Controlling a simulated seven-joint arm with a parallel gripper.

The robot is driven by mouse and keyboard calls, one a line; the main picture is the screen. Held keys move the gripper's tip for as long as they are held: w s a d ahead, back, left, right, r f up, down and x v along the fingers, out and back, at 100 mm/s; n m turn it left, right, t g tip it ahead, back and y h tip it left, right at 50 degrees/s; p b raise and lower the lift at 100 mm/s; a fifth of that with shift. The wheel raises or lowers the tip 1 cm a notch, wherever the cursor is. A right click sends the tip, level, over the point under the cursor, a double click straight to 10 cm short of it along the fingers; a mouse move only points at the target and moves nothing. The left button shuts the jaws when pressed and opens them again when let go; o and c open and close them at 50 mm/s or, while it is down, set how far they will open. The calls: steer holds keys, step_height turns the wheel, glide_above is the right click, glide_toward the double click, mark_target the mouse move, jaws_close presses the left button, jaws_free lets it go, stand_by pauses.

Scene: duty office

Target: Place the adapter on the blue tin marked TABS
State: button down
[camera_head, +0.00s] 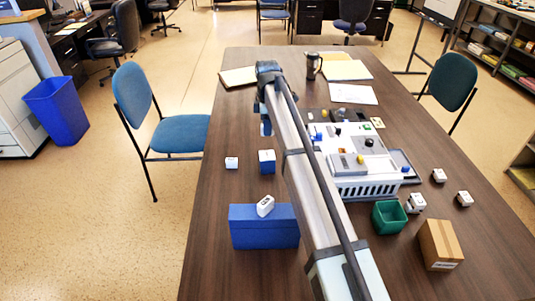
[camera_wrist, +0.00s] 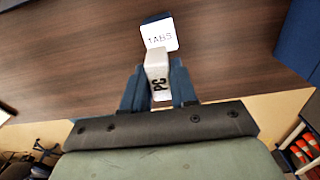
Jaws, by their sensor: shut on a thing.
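My gripper (camera_wrist: 158,85) is shut on the adapter, a small white block with dark marks (camera_wrist: 158,73), held between two blue fingers. The blue tin (camera_wrist: 155,18) with the white TABS label (camera_wrist: 160,36) lies just beyond the adapter in the wrist view. The adapter's far end overlaps the label's near edge in the picture; I cannot tell if they touch. In the head view my gripper (camera_head: 266,127) is partly hidden by my arm, above the table. A small blue tin with a white label (camera_head: 267,163) stands below it in the picture. The held adapter cannot be made out there.
A large blue box (camera_head: 264,231) with a white item (camera_head: 265,205) on top stands nearer. Right of my arm are a white panelled unit (camera_head: 366,183), a green bin (camera_head: 389,217) and a cardboard box (camera_head: 440,245).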

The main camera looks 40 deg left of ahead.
mark_target(267, 155)
steer(key=shift+a+f, duration=0.1)
steer(key=shift+f, duration=4.75)
steer(key=shift+f, duration=0.15)
steer(key=c, duration=0.9)
jaws_free()
step_height(267, 155, up, 12)
steer(key=shift+r, duration=0.2)
